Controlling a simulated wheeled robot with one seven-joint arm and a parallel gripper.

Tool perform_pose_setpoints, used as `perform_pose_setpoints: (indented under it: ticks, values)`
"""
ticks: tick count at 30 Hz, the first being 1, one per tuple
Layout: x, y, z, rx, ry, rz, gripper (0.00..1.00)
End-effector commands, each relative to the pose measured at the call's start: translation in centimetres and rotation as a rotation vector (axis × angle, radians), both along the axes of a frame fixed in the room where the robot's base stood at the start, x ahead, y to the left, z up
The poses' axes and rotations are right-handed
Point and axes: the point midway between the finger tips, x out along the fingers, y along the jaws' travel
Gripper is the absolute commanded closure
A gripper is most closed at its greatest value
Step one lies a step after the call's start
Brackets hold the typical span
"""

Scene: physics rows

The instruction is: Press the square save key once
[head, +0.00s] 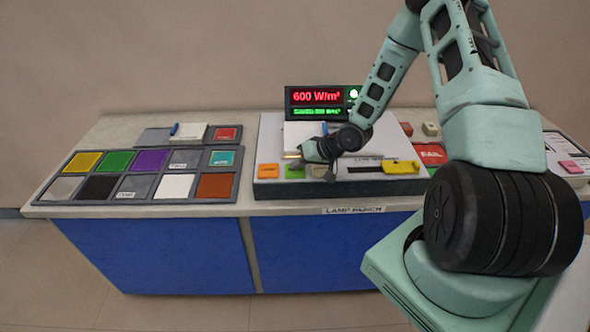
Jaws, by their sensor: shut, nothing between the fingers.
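The lamp bench's grey control panel (350,188) stands on the table, left of my arm's base. An orange square key (268,170) is at its front left. A green key (294,172) sits to the right of it, and a further key beside that is partly hidden by my gripper. The key markings are too small to read, so I cannot tell which one is the save key. My gripper (318,164) is shut and empty, low over the panel near the green key. I cannot tell whether it touches anything.
A display (318,98) reads 600 W/m². A yellow slider block (401,167) sits right of my gripper, with a red FAIL tile (431,154) beyond it. A tray of coloured tiles (135,205) lies left. My arm hides part of the bench's right side.

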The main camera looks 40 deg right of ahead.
Motion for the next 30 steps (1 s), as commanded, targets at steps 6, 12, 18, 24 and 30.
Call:
perform_pose_setpoints:
  ticks: [6, 12, 18, 24, 30]
  values:
    - [0.0, 0.0, -0.1, 0.000, 0.001, 0.001, 1.00]
    - [0.0, 0.0, 0.1, 0.000, 0.001, 0.001, 1.00]
    - [0.0, 0.0, 1.1, 0.001, 0.001, 0.000, 1.00]
    - [0.0, 0.0, 1.7, 0.001, 0.001, 0.000, 1.00]
    - [0.0, 0.0, 1.6, 0.001, 0.001, 0.000, 1.00]
